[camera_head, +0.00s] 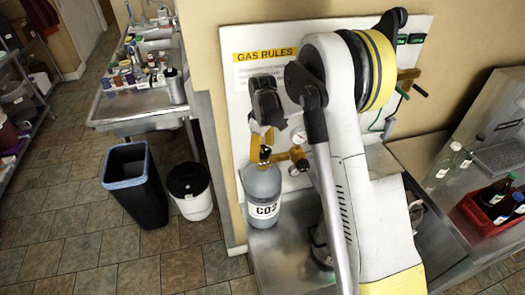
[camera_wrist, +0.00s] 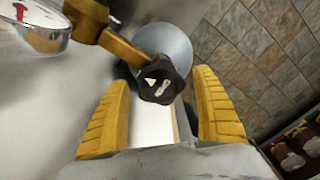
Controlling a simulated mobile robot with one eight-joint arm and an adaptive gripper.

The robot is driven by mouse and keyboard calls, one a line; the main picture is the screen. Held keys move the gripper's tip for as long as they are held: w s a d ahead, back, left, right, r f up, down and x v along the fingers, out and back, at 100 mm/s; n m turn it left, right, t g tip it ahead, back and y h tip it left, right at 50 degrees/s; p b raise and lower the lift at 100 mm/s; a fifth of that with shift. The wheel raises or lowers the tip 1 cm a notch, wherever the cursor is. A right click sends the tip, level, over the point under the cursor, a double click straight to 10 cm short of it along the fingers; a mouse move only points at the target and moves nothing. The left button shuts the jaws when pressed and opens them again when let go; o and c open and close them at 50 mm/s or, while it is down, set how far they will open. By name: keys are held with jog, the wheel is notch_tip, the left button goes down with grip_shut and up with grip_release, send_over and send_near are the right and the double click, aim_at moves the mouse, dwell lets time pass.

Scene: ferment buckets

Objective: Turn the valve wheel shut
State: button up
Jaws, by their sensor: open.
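The black lobed valve wheel (camera_wrist: 160,79), with a white arrow mark on its face, sits on top of a grey gas cylinder (camera_wrist: 172,41). In the head view the cylinder, labelled CO2 (camera_head: 263,185), stands upright on a metal surface by the wall, and the small dark wheel (camera_head: 265,154) is partly hidden by my gripper. My gripper (camera_head: 262,140) is above the cylinder and points down. In the wrist view its yellow ribbed fingers are spread, one on each side of the wheel, with gaps on both sides. How far the fingertips reach down past the wheel is unclear.
A brass fitting (camera_wrist: 125,47) runs from the valve to a round gauge (camera_wrist: 42,30), close to the left finger. A GAS RULES board (camera_head: 265,55) is behind. A red crate of bottles (camera_head: 485,211) stands right; two bins (camera_head: 137,187) are on the floor left.

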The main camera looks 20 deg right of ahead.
jog(key=c, duration=1.2)
jog(key=shift+m, duration=0.3)
jog(key=m+b, duration=0.2)
jog(key=shift+f+m, duration=0.15)
jog(key=shift+m, duration=0.25)
jog(key=m+b, duration=0.3)
jog(key=m, duration=0.2)
jog(key=m+b, duration=0.1)
jog(key=m, duration=0.4)
jog(key=shift+m+b, duration=0.65)
jog(key=shift+m, duration=1.55)
